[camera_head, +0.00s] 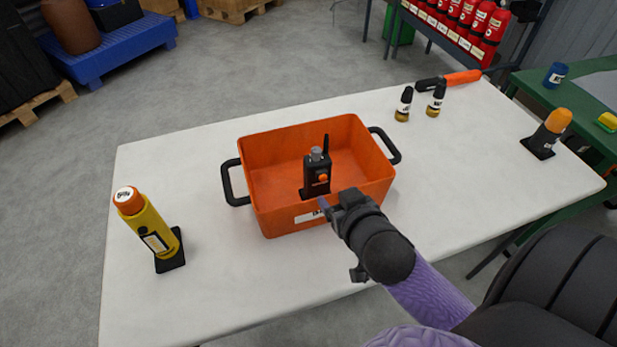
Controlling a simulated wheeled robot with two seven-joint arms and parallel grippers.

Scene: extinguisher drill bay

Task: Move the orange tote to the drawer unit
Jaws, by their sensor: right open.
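The orange tote (256,205) stands upright on the white table, with a black handle at its left and right ends. A black handheld radio (317,174) with a short antenna stands inside it. My right gripper (343,234) is open and empty at the tote's front wall, right of its white label, which it partly covers. I cannot tell whether it touches the wall. My left gripper is out of view. I cannot make out a drawer unit.
The white table (170,300) also holds a yellow bottle (150,228) at the left, two small dark-capped bottles (403,104), an orange-handled tool (460,79) and an orange-topped item (549,130). A green table (540,88) stands at the right. Red extinguishers (470,15) line the back.

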